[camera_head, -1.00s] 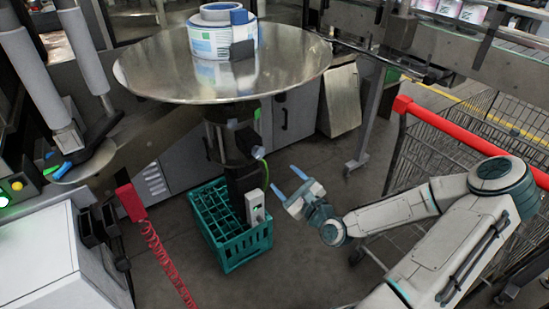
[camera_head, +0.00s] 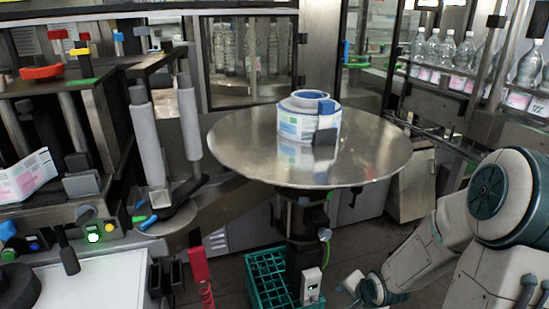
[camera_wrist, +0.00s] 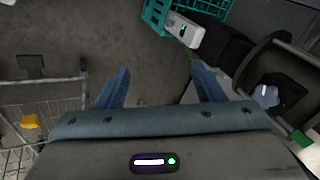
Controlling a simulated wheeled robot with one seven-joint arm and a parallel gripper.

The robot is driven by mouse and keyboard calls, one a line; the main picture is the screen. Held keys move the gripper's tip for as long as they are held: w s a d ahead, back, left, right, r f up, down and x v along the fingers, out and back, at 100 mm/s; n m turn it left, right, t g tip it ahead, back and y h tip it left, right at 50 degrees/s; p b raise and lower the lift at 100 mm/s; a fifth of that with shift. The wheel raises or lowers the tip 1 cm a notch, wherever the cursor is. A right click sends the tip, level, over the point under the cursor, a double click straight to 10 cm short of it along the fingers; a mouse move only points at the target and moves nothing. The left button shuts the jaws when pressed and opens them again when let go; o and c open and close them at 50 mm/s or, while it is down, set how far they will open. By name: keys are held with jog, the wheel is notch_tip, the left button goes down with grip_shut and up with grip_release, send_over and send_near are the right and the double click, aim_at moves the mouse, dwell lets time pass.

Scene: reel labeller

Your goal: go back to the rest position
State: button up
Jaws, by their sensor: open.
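My gripper is open and empty in the wrist view (camera_wrist: 158,88), with its two blue fingers apart over the grey floor. In the head view my arm comes in at the lower right, and the wrist end shows low near the bottom edge; the fingertips are hard to make out there. A round steel reel table (camera_head: 240,150) stands in front of me with a label reel (camera_head: 298,122) lying on it. A teal crate (camera_head: 262,282) sits on the floor under the table, left of my wrist. It also shows at the top of the wrist view (camera_wrist: 156,14).
The labelling machine (camera_head: 100,130) with rollers stands at the left, above a white cabinet (camera_head: 95,281). Clear bottles (camera_head: 465,52) line a conveyor at the upper right. A wire cart (camera_wrist: 50,122) is at the left of the wrist view. Bare floor lies below the gripper.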

jog(key=s+a+r+n+g+p, duration=0.1)
jog(key=s+r+n, duration=0.2)
jog(key=s+r, duration=0.2)
jog(key=s+a+r+n+h+p, duration=0.1)
jog(key=s+r, duration=0.4)
jog(key=r, duration=0.6)
jog(key=s+a+r+n+g+p, duration=0.1)
jog(key=s+a+r+n, duration=0.2)
jog(key=r+n, duration=0.3)
jog(key=shift+s+a+r+g+p, duration=0.25)
jog(key=shift+s+r+g+p, duration=0.05)
jog(key=shift+s+r, duration=0.6)
